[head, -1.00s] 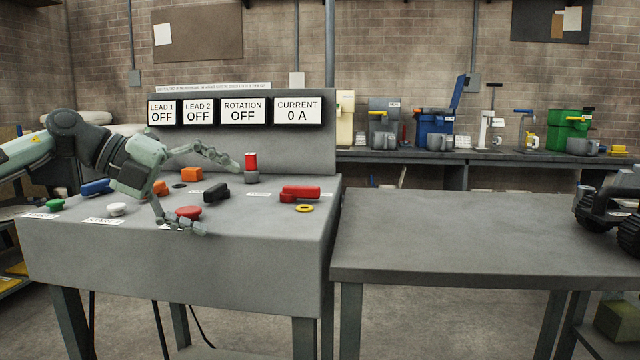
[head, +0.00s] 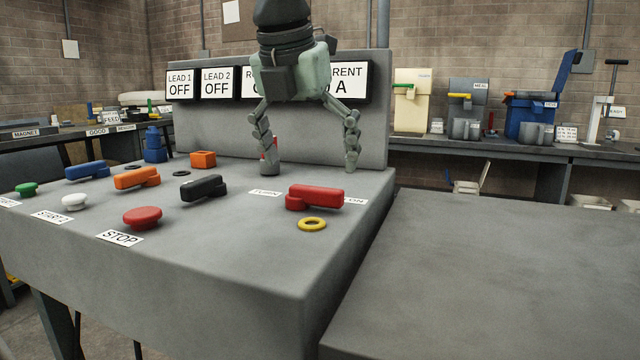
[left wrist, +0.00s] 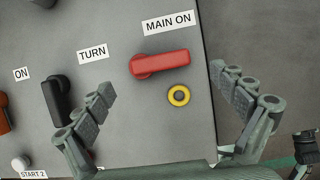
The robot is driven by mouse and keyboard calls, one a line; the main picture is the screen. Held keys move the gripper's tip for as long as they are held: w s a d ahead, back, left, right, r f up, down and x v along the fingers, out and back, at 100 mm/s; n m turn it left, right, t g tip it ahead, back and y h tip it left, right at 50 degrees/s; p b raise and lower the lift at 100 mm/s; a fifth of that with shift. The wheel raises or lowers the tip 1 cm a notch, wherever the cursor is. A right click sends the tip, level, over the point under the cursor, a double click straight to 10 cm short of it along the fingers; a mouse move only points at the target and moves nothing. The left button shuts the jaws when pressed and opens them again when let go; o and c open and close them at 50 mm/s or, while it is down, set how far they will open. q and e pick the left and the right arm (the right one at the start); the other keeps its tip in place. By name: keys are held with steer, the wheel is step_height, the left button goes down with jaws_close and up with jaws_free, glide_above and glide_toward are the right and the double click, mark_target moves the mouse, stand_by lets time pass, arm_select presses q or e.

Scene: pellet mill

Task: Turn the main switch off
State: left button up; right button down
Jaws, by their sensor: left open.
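The main switch is a red rotary handle (head: 315,196) on the right part of the grey console top. In the left wrist view the red handle (left wrist: 160,64) lies just below the MAIN ON label (left wrist: 168,22). My left gripper (head: 306,150) is open and empty, fingers pointing down, in front of the displays. In the head view it appears above and behind the handle. In the left wrist view the handle shows between the spread fingertips (left wrist: 168,84), not touched. A yellow ring (head: 312,224) with a dark centre sits beside the handle.
A black handle (head: 204,187), an orange handle (head: 137,178), a blue handle (head: 87,170) and a red STOP button (head: 142,217) stand on the console to the left. A red part (head: 271,147) is mostly hidden behind a left finger. A bare grey table (head: 520,270) adjoins at right.

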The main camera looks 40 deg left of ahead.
mark_target(315, 188)
arm_select(q)
steer(key=x, duration=0.4)
steer(key=shift+w+f, duration=0.2)
steer(key=shift+f, duration=0.15)
arm_select(e)
steer(key=shift+w+a+r+t+y, duration=0.2)
steer(key=shift+a+r+t, duration=0.15)
steer(key=shift+r, duration=0.15)
steer(key=shift+w+a+r+t+y, duration=0.1)
steer(key=shift+a+r+t+y, duration=0.15)
steer(key=shift+r, duration=0.2)
arm_select(q)
steer(key=shift+c, duration=0.3)
